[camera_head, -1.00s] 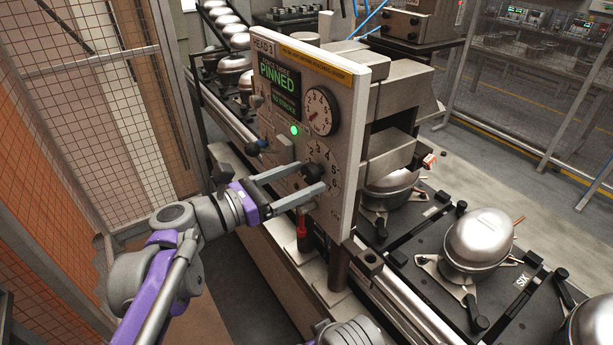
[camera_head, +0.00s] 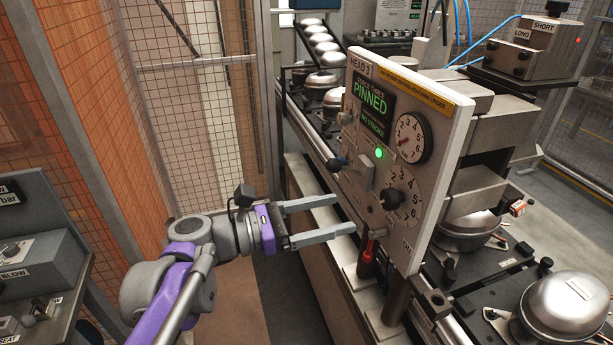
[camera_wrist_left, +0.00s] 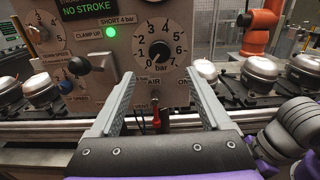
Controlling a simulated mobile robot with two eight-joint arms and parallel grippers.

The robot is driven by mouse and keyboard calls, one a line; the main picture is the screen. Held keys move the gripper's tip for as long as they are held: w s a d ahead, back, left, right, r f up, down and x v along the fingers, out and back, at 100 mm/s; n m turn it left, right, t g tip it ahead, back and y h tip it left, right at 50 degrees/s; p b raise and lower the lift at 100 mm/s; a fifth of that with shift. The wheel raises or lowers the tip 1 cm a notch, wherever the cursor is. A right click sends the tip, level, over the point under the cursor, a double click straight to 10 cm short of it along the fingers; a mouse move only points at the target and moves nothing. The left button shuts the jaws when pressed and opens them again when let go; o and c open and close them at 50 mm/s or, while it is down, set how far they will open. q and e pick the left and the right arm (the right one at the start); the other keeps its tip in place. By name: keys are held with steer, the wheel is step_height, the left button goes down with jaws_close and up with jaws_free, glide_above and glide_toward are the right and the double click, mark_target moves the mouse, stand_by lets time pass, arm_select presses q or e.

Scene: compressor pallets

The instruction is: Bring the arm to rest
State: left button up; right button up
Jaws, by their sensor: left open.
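My left gripper (camera_head: 322,218) is open and empty in the head view, to the left of the HEAD 3 control panel (camera_head: 440,112) and apart from it. In the left wrist view its two fingers (camera_wrist_left: 158,95) point at the panel, with the numbered black dial (camera_wrist_left: 159,50) above and between them. The panel's screen reads PINNED and NO STROKE, and a green lamp (camera_head: 379,153) is lit. The black knob (camera_head: 394,202) and a red-handled part (camera_head: 368,253) are beyond the fingertips. My right gripper is not in view.
Silver compressor domes (camera_head: 566,304) sit on black pallets along the line at right. A wire fence (camera_head: 205,120) stands behind the arm. A grey control box marked BLOW (camera_head: 35,270) is at the left edge. Open floor (camera_head: 290,295) lies below the gripper.

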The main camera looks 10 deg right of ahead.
arm_select(q)
steer(key=s+a+f+m+t+y+p, duration=0.1)
steer(key=s+a+f+m+y, duration=0.4)
steer(key=a+f, duration=0.3)
steer(key=s+a+f+m+t+y+p, duration=0.1)
steer(key=s+a+f+m+y, duration=0.3)
steer(key=a, duration=0.9)
steer(key=s+a+f+m+t+y+p, duration=0.1)
steer(key=s+a+f+m+t+y, duration=0.1)
steer(key=s+a+f+m+y, duration=0.3)
steer(key=a+f+m+y, duration=0.4)
steer(key=a+f, duration=0.1)
steer(key=f, duration=0.4)
steer(key=shift+s+a+f+m, duration=0.15)
steer(key=shift+s+a+m, duration=0.15)
steer(key=shift+m, duration=0.1)
